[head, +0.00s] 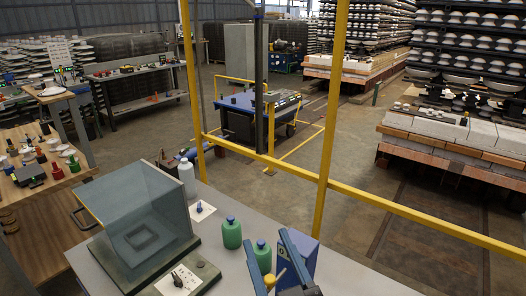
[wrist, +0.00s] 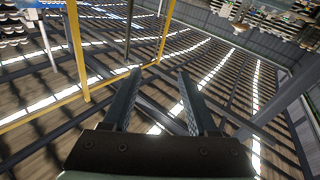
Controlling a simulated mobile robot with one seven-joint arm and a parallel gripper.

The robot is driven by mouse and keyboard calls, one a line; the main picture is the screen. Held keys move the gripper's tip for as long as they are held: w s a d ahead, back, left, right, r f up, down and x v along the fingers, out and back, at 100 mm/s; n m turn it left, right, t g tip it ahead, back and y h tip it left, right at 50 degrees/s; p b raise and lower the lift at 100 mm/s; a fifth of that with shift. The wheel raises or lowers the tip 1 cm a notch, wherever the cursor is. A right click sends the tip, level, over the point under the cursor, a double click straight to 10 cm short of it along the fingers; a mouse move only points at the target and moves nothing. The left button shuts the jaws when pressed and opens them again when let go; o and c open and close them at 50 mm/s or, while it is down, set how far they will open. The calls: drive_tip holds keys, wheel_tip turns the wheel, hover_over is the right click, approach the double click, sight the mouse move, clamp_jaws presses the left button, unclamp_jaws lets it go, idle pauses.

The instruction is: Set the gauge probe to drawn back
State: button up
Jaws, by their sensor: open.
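No part is plainly marked as the gauge probe, and I cannot tell its setting. A clear-sided box (head: 140,222) with a handle at its left stands on a dark base on the grey bench. A small black control (head: 178,281) sits on a white plate at the front of that base. A small blue-topped knob (head: 199,207) sits on another white card behind the base. My gripper (head: 267,239) is at the lower edge of the head view, right of both controls and apart from them. In the wrist view my gripper (wrist: 159,72) is open and empty.
Green bottles (head: 232,233) and a white bottle (head: 187,177) stand on the bench. A blue box (head: 303,250) with a yellow part near it is close to my gripper. A yellow rail (head: 420,225) runs behind the bench. The bench's front right (head: 350,277) looks clear.

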wheel_tip(320, 180, up, 18)
drive_tip(key=a+t+h, duration=0.1)
drive_tip(key=t, duration=0.2)
drive_tip(key=shift+w+f+m+p, duration=0.15)
drive_tip(key=shift+m+p, duration=0.15)
drive_tip(key=shift+m, duration=0.1)
drive_tip(key=m+g+b, duration=0.1)
drive_tip(key=g+b, duration=0.3)
drive_tip(key=b, duration=0.9)
approach(272, 285)
drive_tip(key=p+x, duration=0.3)
drive_tip(key=x, duration=0.8)
drive_tip(key=shift+a, duration=0.1)
clamp_jaws()
